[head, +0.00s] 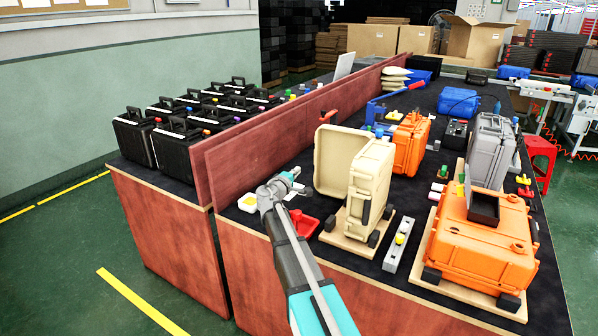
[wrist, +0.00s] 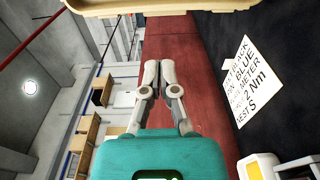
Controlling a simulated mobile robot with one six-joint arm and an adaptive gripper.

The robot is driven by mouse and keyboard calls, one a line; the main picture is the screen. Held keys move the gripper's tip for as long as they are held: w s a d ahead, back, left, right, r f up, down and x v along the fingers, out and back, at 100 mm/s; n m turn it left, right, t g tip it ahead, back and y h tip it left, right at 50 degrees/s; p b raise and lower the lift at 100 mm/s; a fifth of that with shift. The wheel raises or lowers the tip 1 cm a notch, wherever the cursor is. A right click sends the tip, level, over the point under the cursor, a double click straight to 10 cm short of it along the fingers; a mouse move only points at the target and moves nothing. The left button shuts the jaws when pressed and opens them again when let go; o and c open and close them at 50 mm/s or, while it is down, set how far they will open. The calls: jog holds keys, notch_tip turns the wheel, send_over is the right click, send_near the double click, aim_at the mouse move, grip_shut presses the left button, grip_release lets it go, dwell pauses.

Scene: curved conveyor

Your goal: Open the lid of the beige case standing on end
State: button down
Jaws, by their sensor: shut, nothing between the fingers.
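The beige case (head: 368,190) stands on end on a wooden base board at the front of the dark table. Its lid (head: 334,160) stands swung out to the left of the body, so the case is open. In the wrist view a beige edge (wrist: 100,9), which looks like the lid's, crosses the top. My gripper (head: 292,175) is left of the lid, apart from it, near the red wooden partition. In the wrist view its two fingertips (wrist: 158,70) are together with nothing between them. The inside of the case is mostly hidden.
An orange case (head: 480,245) lies on a board at the right front. A grey metal strip (head: 398,243), a red tray (head: 303,223) and a white-and-yellow block (head: 247,203) lie near the front edge. The red partition (head: 270,128) runs along the left.

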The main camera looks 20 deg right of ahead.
jog(key=x, duration=1.2)
jog(key=shift+w+d, duration=0.2)
jog(key=shift+d, duration=0.05)
